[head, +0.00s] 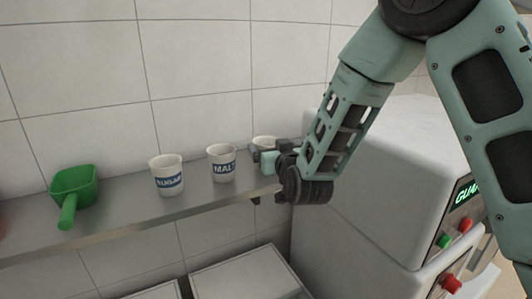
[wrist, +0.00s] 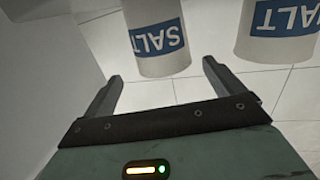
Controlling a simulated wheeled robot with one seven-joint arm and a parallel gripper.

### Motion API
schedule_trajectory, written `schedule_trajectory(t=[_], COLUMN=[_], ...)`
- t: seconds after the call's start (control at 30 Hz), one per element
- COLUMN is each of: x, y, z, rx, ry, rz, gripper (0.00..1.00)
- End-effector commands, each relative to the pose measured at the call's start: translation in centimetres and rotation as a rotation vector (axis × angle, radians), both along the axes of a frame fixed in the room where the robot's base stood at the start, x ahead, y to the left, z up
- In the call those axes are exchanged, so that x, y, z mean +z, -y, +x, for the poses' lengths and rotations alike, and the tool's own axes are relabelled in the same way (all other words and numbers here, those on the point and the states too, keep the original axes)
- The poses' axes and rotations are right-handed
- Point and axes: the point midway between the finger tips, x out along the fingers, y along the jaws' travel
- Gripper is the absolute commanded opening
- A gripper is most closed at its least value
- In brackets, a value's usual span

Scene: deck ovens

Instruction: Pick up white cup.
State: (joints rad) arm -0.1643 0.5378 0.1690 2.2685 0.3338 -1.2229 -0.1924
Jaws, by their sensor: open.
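Three white cups with blue labels stand on a metal shelf (head: 120,213) in the head view. The right cup (head: 264,141) is mostly hidden behind my gripper (head: 260,172). In the wrist view, my gripper (wrist: 162,74) is open and empty. One white cup (wrist: 156,62) labelled SALT lies just beyond the fingertips, roughly in line with the gap between them. Another white cup (wrist: 272,50) with a blue label is to its right, outside the fingers.
A green scoop (head: 74,192) lies on the shelf at the left. A large white machine (head: 385,165) with a green display and coloured buttons stands right of the shelf, close to my arm. A tiled wall (head: 200,60) is behind. Pale box-like surfaces (head: 245,278) show below the shelf.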

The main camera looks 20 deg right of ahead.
Motion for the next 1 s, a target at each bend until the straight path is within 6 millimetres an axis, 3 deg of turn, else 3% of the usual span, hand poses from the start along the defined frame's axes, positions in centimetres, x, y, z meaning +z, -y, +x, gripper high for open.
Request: schedule_trajectory(t=[0.4,0.67,0.7,0.87,1.0], x=[-0.2,-0.4,-0.4,-0.4,-0.4], y=[-0.6,-0.6,-0.6,-0.6,-0.6], z=[4.7,5.1,5.1,5.0,5.0], rx=[-0.001,0.0,0.0,0.0,0.0], ry=[0.0,0.0,0.0,0.0,0.001], rz=[0.001,0.0,0.0,0.0,0.0], gripper=[0.94,0.94,0.91,0.47,0.46])
